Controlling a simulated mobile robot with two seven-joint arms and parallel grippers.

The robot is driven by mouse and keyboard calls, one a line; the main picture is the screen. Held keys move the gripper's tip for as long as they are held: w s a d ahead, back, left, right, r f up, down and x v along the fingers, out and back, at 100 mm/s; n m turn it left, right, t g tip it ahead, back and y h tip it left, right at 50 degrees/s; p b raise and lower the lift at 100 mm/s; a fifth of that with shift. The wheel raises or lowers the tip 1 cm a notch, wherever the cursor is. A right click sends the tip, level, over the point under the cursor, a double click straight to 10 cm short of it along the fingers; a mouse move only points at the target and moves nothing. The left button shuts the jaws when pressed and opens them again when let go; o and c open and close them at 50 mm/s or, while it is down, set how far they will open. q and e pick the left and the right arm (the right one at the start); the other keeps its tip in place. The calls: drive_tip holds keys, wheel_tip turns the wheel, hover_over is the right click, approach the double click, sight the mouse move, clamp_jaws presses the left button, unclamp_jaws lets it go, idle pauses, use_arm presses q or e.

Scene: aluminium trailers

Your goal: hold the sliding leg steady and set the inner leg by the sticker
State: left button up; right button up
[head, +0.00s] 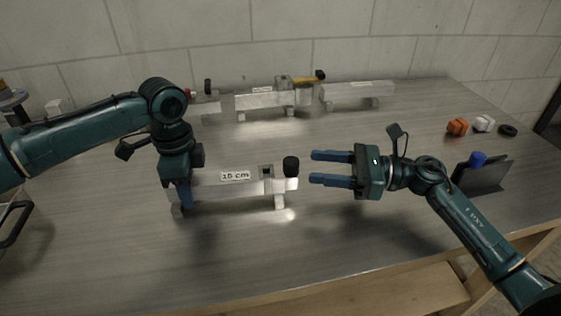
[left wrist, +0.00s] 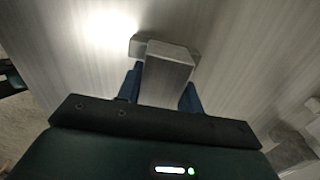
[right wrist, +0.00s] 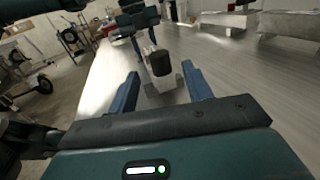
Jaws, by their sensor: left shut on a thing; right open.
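The sliding leg (head: 215,187) is a pale metal bar lying level on small feet in the middle of the table. Its white sticker (head: 235,176) reads "15 cm". The inner leg (head: 291,184) shows as a short end at the right with a black knob (head: 291,166) on top. My left gripper (head: 183,200) is shut on the bar's left part; in the left wrist view the bar (left wrist: 168,72) sits between its fingers. My right gripper (head: 331,169) is open and empty, just right of the knob. In the right wrist view the knob (right wrist: 161,63) stands ahead between the fingers, apart from them.
Another metal bar assembly (head: 262,100) with a yellow-handled part (head: 306,79) stands at the back. An orange piece (head: 457,127), a white piece (head: 484,123) and a black ring (head: 508,130) lie at the right. A dark panel (head: 484,176) stands near my right arm. The front table is clear.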

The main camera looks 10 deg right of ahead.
sight(281, 170)
drive_tip(key=x, duration=0.8)
drive_tip(key=shift+w+a, duration=0.1)
drive_tip(key=shift+a, duration=0.2)
drive_tip(key=shift+c, duration=0.5)
clamp_jaws()
